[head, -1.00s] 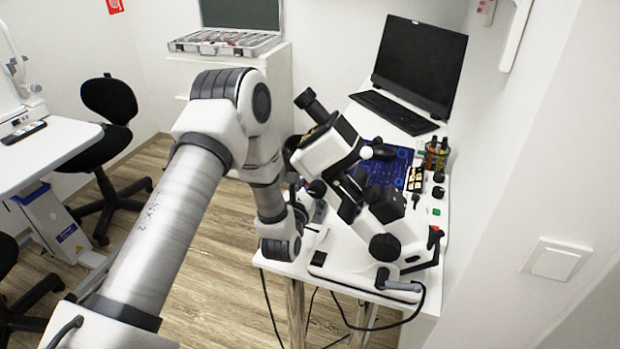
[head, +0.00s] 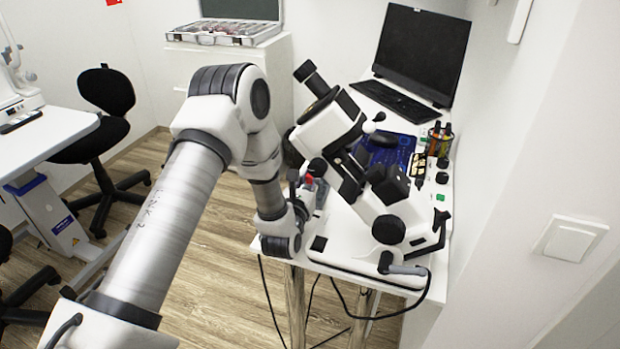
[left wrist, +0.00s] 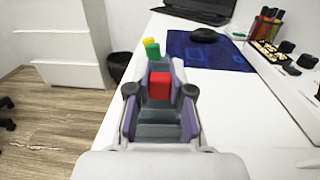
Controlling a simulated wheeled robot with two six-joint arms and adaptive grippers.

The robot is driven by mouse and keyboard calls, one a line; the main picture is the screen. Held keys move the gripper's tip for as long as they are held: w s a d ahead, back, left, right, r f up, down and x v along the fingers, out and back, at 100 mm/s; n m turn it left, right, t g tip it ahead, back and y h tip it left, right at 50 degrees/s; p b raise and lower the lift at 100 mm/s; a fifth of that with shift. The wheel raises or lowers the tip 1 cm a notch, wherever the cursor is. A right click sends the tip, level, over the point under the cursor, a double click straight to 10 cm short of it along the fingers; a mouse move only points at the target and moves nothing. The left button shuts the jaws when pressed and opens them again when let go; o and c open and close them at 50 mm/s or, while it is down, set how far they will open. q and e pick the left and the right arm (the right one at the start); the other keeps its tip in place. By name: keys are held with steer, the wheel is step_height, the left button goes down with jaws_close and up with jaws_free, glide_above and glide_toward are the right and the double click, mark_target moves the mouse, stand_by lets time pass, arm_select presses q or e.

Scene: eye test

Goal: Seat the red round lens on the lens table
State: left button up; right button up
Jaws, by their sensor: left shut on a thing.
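My left gripper (left wrist: 160,92) is shut on a red piece (left wrist: 159,85), which shows a flat, squarish face between the dark finger pads in the left wrist view. From this side I cannot tell whether it is the round lens. In the head view a bit of red (head: 309,180) shows at my left gripper (head: 313,176), beside the white table (head: 345,245) and left of the black-and-white optical instrument (head: 330,130). A green piece (left wrist: 153,51) and a yellow one show just beyond the fingertips. I cannot make out which surface is the lens table. My right gripper is not in view.
A blue mat (left wrist: 205,52) with a black mouse (left wrist: 204,35) lies on the white table. A pen holder (head: 440,139), black knobs and a monitor (head: 422,52) stand farther back. The instrument crowds the table's near part. A lens case (head: 225,32) sits on a cabinet.

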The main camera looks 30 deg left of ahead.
arm_select(q)
steer(key=shift+f, duration=0.25)
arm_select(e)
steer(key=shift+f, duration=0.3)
arm_select(q)
steer(key=o, duration=0.9)
steer(key=v, duration=0.7)
steer(key=shift+s, duration=0.25)
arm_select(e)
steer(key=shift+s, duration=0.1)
